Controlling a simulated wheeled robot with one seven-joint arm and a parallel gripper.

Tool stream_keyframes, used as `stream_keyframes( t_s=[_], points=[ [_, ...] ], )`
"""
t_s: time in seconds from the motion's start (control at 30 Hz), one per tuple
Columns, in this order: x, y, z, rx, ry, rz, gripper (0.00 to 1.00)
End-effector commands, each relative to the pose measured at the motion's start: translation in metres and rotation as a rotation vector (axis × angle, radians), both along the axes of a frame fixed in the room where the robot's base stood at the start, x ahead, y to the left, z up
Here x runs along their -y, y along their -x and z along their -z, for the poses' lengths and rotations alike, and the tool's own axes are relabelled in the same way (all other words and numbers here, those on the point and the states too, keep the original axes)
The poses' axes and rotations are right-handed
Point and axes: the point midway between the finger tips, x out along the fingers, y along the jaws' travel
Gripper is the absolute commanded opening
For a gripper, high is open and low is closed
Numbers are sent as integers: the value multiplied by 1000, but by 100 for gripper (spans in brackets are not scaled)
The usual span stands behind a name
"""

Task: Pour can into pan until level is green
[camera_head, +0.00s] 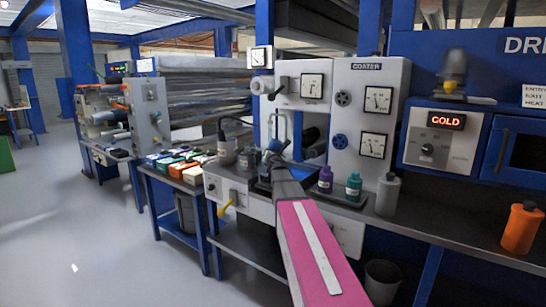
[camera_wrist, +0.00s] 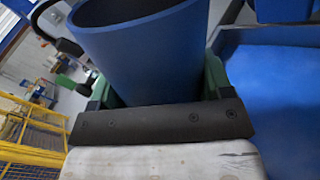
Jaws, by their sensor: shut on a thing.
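A blue can (camera_wrist: 140,50) fills the upper middle of the wrist view. My gripper (camera_wrist: 160,82) has green fingers on both sides of it and is shut on it. The can's rim is at the top of the picture; its contents cannot be made out. In the head view my pink arm reaches to the coater, and my gripper (camera_head: 274,160) is small and partly hidden there. No liquid stream or green level mark can be made out.
Purple (camera_head: 325,179), teal (camera_head: 353,186) and grey (camera_head: 387,194) bottles stand right of my arm. An orange bottle (camera_head: 521,228) is at far right. Grey containers (camera_head: 227,151) stand left of the pan. Several dials (camera_head: 375,145) are on the coater. A bin (camera_head: 382,281) stands below.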

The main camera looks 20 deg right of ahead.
Motion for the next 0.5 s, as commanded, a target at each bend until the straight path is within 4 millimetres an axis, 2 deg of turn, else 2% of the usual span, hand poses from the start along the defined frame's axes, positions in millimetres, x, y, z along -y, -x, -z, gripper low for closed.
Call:
stream_keyframes(
  t_s=[0.5],
  points=[
    [0, 0, -14, -52, 270, 0, 34]
  ],
)
